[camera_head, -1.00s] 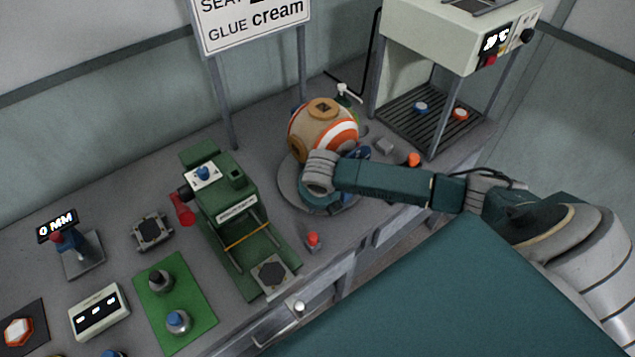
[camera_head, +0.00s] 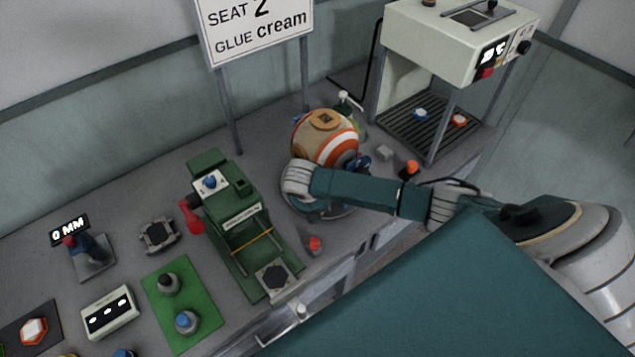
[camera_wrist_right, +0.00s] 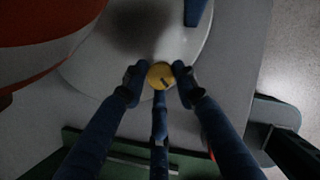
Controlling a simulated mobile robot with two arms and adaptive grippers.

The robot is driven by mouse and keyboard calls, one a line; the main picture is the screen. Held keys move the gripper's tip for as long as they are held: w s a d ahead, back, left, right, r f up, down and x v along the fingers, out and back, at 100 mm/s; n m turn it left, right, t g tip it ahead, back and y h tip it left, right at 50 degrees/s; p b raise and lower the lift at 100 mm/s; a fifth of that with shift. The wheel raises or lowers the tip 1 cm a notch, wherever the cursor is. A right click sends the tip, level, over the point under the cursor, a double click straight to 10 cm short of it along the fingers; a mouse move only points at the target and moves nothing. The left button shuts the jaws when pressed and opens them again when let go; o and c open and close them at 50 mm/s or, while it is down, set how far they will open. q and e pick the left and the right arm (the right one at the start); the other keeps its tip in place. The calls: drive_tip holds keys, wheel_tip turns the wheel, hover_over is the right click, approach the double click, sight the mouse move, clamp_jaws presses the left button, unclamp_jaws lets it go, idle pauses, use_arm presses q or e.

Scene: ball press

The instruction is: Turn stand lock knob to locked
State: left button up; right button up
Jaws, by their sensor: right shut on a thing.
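The stand lock knob (camera_wrist_right: 160,76) is a small yellow disc with a short dark mark, at the edge of the pale round stand (camera_wrist_right: 95,65) in the right wrist view. My right gripper (camera_wrist_right: 161,82) is shut on it, with dark blue fingers at its left and right and another below. In the head view the stand (camera_head: 333,212) sits under a tan, orange and white ball (camera_head: 325,138). My right wrist covers the stand's front left there and hides the knob. My left gripper is not in view.
A green press (camera_head: 236,215) with a red handle stands left of the ball stand. A red button (camera_head: 315,244) and an orange-topped piece (camera_head: 411,167) stand near the bench's front edge. A heater-like machine (camera_head: 455,40) is at the back right.

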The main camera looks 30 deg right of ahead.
drive_tip(key=shift+w+d+r, duration=0.2)
drive_tip(key=shift+d+r, duration=0.05)
drive_tip(key=shift+d, duration=0.15)
drive_tip(key=o, duration=1.1)
drive_tip(key=shift+s+f, duration=0.1)
drive_tip(key=shift+s, duration=0.05)
drive_tip(key=shift+a, duration=0.1)
drive_tip(key=v, duration=1.2)
